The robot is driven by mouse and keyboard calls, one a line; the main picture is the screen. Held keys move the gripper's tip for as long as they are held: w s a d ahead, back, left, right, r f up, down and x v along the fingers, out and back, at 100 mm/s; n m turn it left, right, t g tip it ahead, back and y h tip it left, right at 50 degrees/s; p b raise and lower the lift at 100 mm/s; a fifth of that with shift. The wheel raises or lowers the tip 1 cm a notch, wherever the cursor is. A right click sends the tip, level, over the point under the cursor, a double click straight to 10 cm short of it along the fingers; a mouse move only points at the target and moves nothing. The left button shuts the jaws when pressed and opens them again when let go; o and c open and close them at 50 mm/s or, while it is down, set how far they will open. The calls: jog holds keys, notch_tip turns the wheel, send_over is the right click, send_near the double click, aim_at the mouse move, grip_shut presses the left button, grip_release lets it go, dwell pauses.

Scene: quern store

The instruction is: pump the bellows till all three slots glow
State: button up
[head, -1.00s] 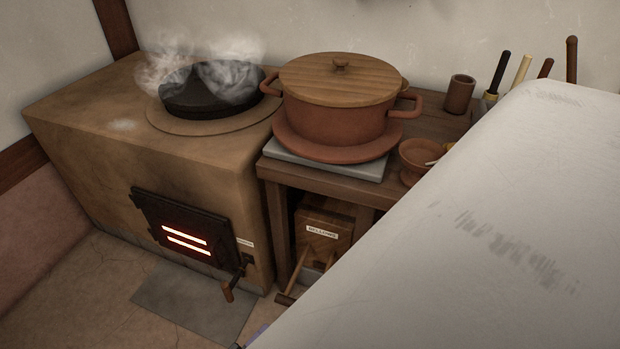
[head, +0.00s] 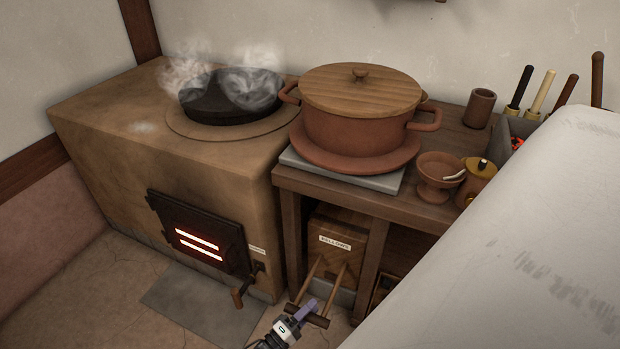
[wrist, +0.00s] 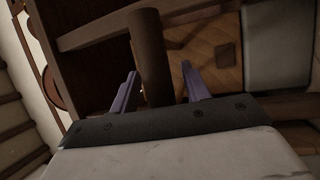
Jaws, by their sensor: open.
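The bellows (head: 338,245) is a labelled wooden box under the low table. Two wooden rods run forward from it to a dark crossbar handle (head: 318,321). My gripper (head: 304,311) is at this handle. In the wrist view the purple fingers of my gripper (wrist: 160,88) are apart, with the brown handle bar (wrist: 152,60) between them; I cannot tell whether they touch it. The dark fire door (head: 218,258) on the clay stove shows two glowing slots (head: 197,240). A third lit slot is not visible.
The clay stove (head: 110,130) has a steaming black pan (head: 230,100) on top. A lidded clay pot (head: 355,125) stands on the table (head: 440,215) beside a bowl (head: 436,170) and a jar (head: 477,185). A crank handle (head: 238,297) juts out beside the fire door. My pale arm covers the lower right.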

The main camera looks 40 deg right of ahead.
jog(key=shift+d, duration=0.25)
grip_shut()
dwell(0.3)
